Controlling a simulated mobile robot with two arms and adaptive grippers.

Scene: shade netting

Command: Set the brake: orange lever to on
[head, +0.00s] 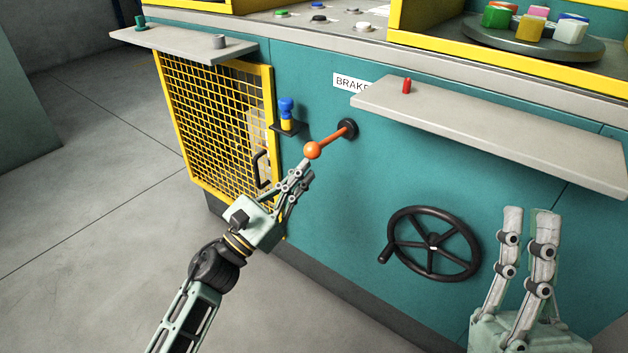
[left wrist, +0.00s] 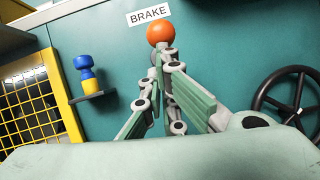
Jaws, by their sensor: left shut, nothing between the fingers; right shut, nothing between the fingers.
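The orange lever (head: 330,140) sticks out from a black round pivot on the teal panel, under the BRAKE label (head: 352,83). Its ball end points left and slightly down in the head view. My left gripper (head: 304,166) is shut and empty, its tips just below the ball and close to it; I cannot tell if they touch. In the left wrist view the orange ball (left wrist: 160,33) shows just beyond the fingertips, under the label. No on marking is readable. My right gripper (head: 528,212) is at the lower right, shut and empty, away from the lever.
A grey shelf (head: 500,130) with a red peg juts out right of the lever. A black handwheel (head: 433,243) is below. A small ledge with a blue and yellow piece (head: 287,113) and a yellow mesh door (head: 215,125) are to the left.

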